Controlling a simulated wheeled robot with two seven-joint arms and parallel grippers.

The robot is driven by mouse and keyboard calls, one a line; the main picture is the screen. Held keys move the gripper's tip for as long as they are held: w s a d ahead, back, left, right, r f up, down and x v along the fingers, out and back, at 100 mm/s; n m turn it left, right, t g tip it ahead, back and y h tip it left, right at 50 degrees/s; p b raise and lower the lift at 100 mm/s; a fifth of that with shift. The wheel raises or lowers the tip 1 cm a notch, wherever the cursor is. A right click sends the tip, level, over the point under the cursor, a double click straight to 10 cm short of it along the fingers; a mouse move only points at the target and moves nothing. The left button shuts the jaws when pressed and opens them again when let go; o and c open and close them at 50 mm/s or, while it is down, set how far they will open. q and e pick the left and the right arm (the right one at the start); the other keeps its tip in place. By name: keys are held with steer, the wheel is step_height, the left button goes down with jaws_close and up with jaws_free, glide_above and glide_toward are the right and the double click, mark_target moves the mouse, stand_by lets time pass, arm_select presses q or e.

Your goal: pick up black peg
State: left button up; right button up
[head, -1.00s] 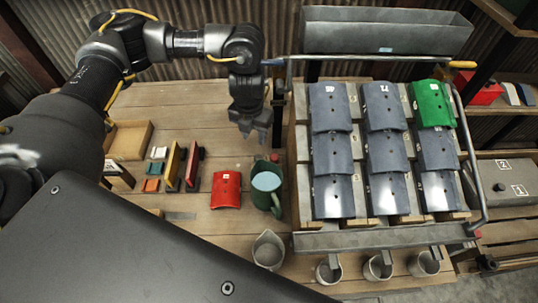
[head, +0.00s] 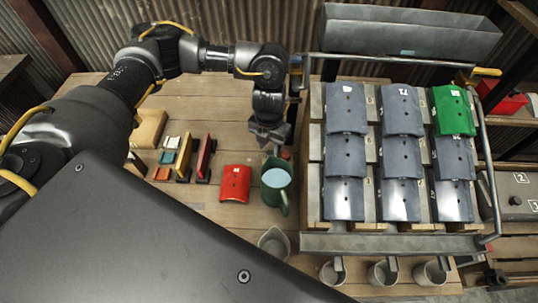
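I cannot clearly make out a black peg in the head view. Dark dots show on the grey curved plates (head: 401,156), too small to identify. A black knob (head: 516,201) sits on the grey box at the right. My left gripper (head: 270,142) points down over the table, just left of the plate rack (head: 314,150) and behind the green jug (head: 284,196). I see nothing held in it, and its finger gap is unclear. My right gripper is not in view.
A red curved plate (head: 235,183) lies left of the jug. Upright red and yellow pieces stand further left. Metal cups (head: 383,276) stand in front of the rack. A grey trough (head: 408,32) is behind it. A green plate (head: 454,110) sits on the rack's back right.

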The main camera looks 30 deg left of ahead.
mark_target(270, 154)
arm_select(q)
step_height(270, 154, down, 4)
steer(key=shift+f, duration=0.15)
steer(key=shift+d, duration=0.1)
steer(key=shift+c, duration=0.4)
steer(key=c, duration=0.6)
